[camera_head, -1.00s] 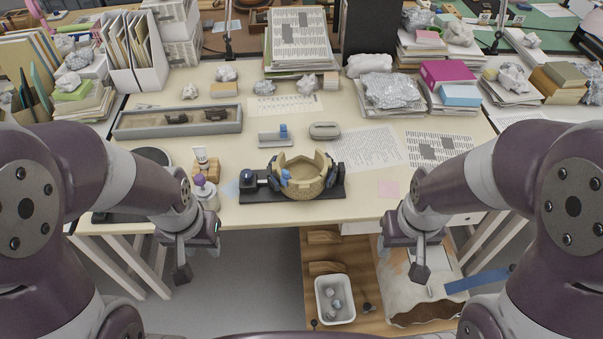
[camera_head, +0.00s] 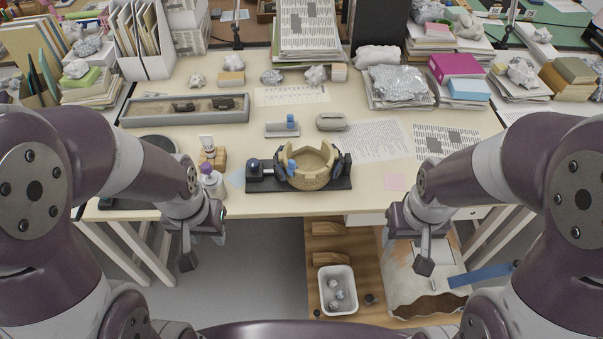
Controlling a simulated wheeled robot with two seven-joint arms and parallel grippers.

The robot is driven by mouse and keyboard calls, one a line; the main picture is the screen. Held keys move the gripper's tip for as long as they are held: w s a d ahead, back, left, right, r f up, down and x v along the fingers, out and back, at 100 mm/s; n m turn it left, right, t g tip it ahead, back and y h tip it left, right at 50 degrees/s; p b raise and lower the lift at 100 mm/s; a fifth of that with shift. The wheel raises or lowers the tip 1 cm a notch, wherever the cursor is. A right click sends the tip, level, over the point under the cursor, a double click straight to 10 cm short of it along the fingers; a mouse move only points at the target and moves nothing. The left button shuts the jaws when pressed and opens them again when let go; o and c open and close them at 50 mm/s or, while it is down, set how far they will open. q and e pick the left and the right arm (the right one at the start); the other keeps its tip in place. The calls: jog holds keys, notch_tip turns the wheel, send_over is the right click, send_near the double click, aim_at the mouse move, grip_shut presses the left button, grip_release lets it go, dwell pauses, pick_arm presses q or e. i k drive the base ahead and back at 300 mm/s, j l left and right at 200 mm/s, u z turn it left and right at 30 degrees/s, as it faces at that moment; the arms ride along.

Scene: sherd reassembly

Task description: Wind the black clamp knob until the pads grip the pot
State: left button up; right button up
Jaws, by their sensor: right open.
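The tan pot (camera_head: 311,171), with a jagged broken rim, sits on the black clamp base (camera_head: 262,186) near the table's front edge. A small blue piece (camera_head: 291,167) shows at the pot's left side. Dark pads stand left (camera_head: 280,163) and right (camera_head: 345,165) of the pot; I cannot tell whether they touch it. The black knob (camera_head: 254,166) is at the left end of the clamp. My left gripper (camera_head: 187,259) hangs in front of the table, left of the clamp, its jaws unclear. My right gripper (camera_head: 423,263) is open and empty, in front of the table to the right.
Behind are a long grey tray (camera_head: 135,119), a small grey stand (camera_head: 281,130) and papers (camera_head: 366,144). A white bin (camera_head: 325,273) stands low in front.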

aim_at(254, 164)
jog(key=i+j+z, duration=0.1)
jog(key=j, duration=0.25)
jog(key=i+j+z, duration=0.1)
jog(key=j, duration=0.2)
jog(key=i+j+z, duration=0.1)
jog(key=j, duration=0.25)
jog(key=i+j+z, duration=0.1)
jog(key=j, duration=0.25)
jog(key=i+j+z, duration=0.1)
jog(key=i+j, duration=0.1)
